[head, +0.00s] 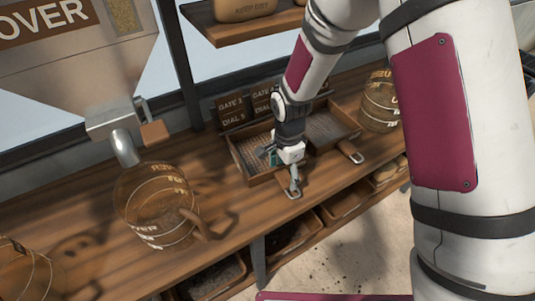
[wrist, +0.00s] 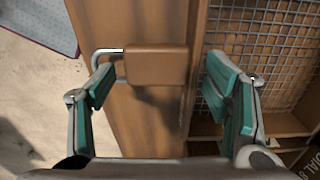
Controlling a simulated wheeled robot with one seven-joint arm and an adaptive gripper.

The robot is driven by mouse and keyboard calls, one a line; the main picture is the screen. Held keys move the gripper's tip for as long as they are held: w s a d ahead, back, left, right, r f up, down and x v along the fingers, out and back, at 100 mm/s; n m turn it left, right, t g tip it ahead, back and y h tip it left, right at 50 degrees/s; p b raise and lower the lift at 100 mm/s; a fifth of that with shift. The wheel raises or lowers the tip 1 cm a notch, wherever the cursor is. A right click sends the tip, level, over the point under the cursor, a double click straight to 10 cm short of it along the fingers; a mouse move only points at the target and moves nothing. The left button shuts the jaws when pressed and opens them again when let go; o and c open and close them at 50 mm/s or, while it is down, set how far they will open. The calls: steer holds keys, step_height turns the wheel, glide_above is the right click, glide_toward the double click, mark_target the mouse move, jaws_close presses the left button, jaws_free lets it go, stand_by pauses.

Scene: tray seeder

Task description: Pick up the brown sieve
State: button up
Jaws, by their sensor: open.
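The brown sieve is a shallow brown tray (head: 262,181) with a mesh floor, on the wooden bench in the head view. In the wrist view its brown wall (wrist: 198,50) and grey wire mesh (wrist: 262,50) fill the right. Its brown handle block (wrist: 155,65), with a metal loop at the left end, sticks out over the bench. My gripper (wrist: 161,85) is open, one teal-padded finger on the loop side and the other over the mesh side. The handle lies between them in the picture. Contact and height above it cannot be told. In the head view my gripper (head: 283,168) hides the handle's root.
A second mesh tray (head: 352,130) with its own handle (head: 349,151) stands close on the right. A glass jug (head: 155,205) is at left under a hopper spout (head: 124,148); another jar (head: 379,103) stands at right. Dial signs (head: 232,112) stand behind the trays. Bench between jug and tray is clear.

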step_height(320, 180, down, 2)
steer(key=c, duration=1.1)
steer(key=shift+r, duration=0.15)
